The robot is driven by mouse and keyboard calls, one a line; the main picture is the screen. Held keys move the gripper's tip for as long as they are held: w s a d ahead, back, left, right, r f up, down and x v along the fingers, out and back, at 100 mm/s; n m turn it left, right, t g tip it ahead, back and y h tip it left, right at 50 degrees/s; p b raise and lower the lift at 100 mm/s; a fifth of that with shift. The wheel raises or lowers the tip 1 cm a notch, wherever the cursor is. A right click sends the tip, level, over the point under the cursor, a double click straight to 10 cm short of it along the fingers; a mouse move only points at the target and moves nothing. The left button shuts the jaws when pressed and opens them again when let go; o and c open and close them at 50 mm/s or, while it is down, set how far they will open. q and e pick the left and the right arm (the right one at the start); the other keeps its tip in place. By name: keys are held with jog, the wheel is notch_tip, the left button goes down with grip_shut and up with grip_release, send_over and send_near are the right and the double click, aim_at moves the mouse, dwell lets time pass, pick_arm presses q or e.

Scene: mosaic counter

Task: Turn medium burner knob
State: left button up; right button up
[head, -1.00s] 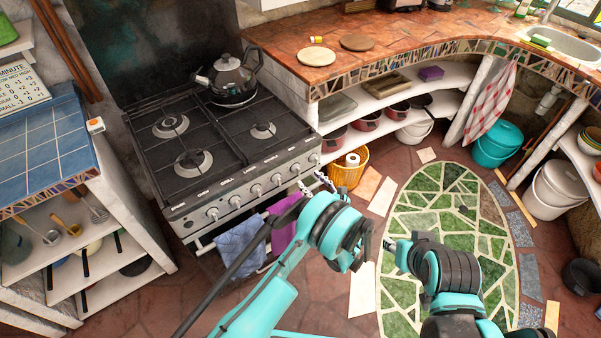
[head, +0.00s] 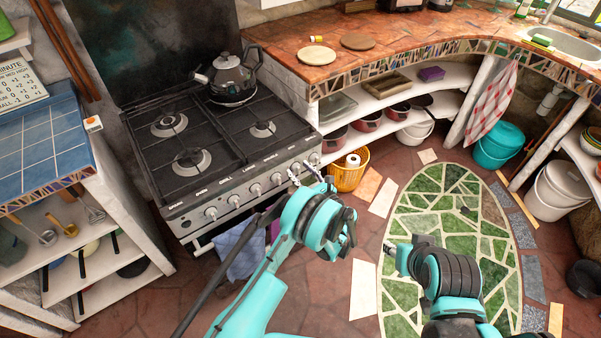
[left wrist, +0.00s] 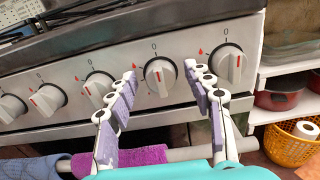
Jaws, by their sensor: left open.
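The stove's front panel (head: 245,193) carries a row of silver knobs with small labels, too small to read surely. My left gripper (head: 303,173) is open at the right end of this row. In the left wrist view the open left gripper (left wrist: 160,82) has its fingers on either side of the second knob from the right (left wrist: 160,73). I cannot tell whether they touch it. That knob's pointer is near the 0 mark. The rightmost knob (left wrist: 231,63) is just right of the right finger. My right arm is at the lower right, its fingers not clear.
A kettle (head: 232,80) stands on a back burner. A blue towel (head: 239,250) and a purple towel (left wrist: 140,157) hang on the rail below the knobs. A yellow basket (head: 346,178) and white shelves (head: 365,128) are right of the stove.

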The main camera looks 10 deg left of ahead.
pick_arm(q)
jog(key=c, duration=1.1)
jog(key=shift+c, duration=0.2)
jog(key=shift+n, duration=0.4)
jog(key=n, duration=0.5)
jog(key=shift+s+a+n, duration=0.1)
jog(key=shift+n, duration=0.2)
jog(key=n, duration=0.5)
jog(key=shift+f, duration=0.1)
jog(key=shift+n, duration=0.3)
jog(key=o, duration=1.1)
jog(key=shift+o, duration=0.2)
